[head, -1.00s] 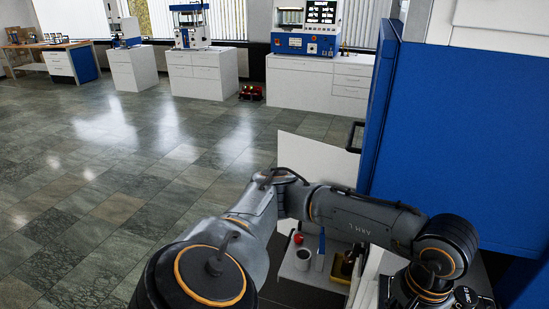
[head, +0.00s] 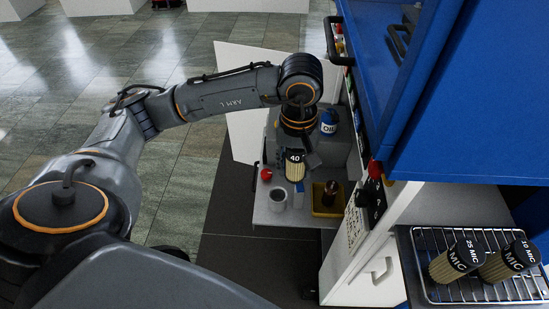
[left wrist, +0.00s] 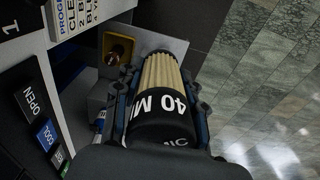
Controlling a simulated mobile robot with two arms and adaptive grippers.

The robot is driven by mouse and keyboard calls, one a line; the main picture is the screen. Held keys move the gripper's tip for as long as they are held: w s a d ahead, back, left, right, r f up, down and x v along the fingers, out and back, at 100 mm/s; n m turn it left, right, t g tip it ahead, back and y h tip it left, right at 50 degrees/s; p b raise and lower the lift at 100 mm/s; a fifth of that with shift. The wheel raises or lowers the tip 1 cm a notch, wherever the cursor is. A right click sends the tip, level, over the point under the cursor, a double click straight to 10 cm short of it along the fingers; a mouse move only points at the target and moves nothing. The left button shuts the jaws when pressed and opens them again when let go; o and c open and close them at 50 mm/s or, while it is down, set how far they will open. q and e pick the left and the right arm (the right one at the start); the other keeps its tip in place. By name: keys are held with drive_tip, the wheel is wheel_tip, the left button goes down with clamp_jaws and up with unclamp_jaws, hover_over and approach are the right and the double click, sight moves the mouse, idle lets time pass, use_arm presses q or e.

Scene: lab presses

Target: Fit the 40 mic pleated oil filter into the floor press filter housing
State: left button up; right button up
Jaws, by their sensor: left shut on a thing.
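The 40 mic pleated oil filter (head: 295,165) has a black cap marked 40 and a tan pleated body. My left gripper (head: 297,158) is shut on it and holds it above the low shelf of the floor press. In the left wrist view, the filter (left wrist: 163,105) lies between the fingers of my left gripper (left wrist: 165,95), its pleated end pointing away. A grey cup-like cylinder (head: 279,197) with an open top, possibly the filter housing, stands on the shelf below and left of the filter. My right gripper is not in view.
The shelf (head: 265,217) also carries a red knob (head: 266,175), a yellow tray (head: 326,205) and a blue-and-white oil container (head: 329,121). The blue press cabinet (head: 470,110) bounds the right side.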

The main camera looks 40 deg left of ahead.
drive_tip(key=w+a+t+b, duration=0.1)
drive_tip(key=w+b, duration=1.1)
drive_tip(key=b, duration=0.8)
use_arm(q)
drive_tip(key=shift+w+a+f+n+b, duration=0.6)
drive_tip(key=shift+w+a+f+n, duration=1.65)
drive_tip(key=shift+f, duration=2.55)
drive_tip(key=shift+w+a+f+n+b, duration=0.7)
drive_tip(key=shift+a+f+n, duration=0.5)
drive_tip(key=shift+f+n, duration=2.9)
drive_tip(key=shift+w+a+f+n+b, duration=0.5)
drive_tip(key=shift+w+a+f+n, duration=1.35)
drive_tip(key=shift+f, duration=3.7)
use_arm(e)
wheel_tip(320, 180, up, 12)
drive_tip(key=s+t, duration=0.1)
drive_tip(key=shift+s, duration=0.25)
use_arm(q)
drive_tip(key=shift+s+d, duration=0.1)
drive_tip(key=shift+s, duration=0.2)
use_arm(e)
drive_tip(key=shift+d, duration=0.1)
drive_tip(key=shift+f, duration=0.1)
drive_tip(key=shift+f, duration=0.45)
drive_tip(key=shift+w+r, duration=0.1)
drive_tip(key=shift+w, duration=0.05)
